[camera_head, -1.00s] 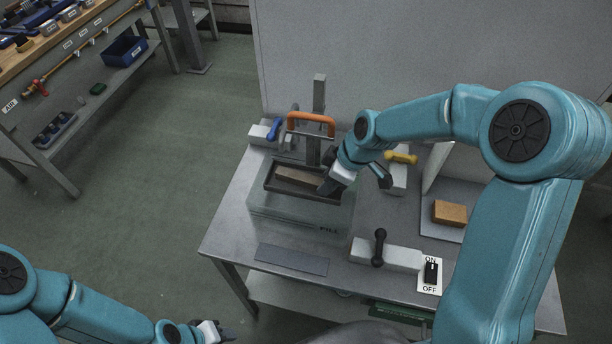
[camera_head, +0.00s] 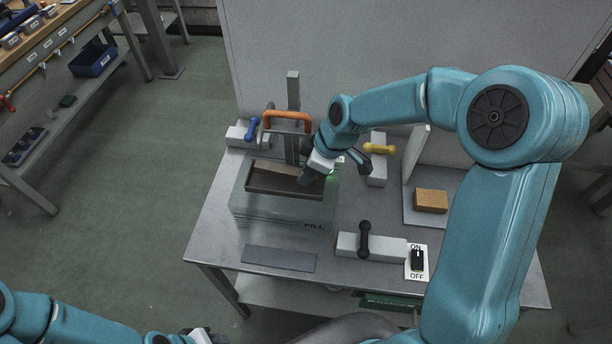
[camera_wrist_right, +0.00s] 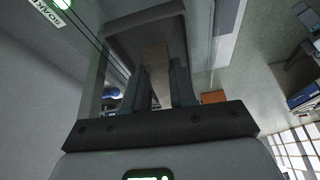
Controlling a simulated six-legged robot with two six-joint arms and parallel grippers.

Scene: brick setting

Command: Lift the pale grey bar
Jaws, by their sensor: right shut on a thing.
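A long bar (camera_head: 276,171), brownish grey in this light, lies in a dark open tray (camera_head: 284,195) over a clear tank. My right gripper (camera_head: 308,178) is at the bar's right end and partly hides it. In the right wrist view the bar (camera_wrist_right: 155,72) looks tan and sits between the two fingers (camera_wrist_right: 156,92), which are shut on it. I cannot tell whether the bar is clear of the tray floor. My left gripper (camera_head: 203,336) is cut off at the bottom edge, and its jaws cannot be made out.
An orange handle (camera_head: 288,117) and a grey post (camera_head: 293,88) stand behind the tray. Blue (camera_head: 253,129), yellow (camera_head: 379,149) and black (camera_head: 364,240) levers surround the tank (camera_head: 275,217). A flat grey plate (camera_head: 279,258) lies in front. An orange-brown block (camera_head: 431,201) is at right.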

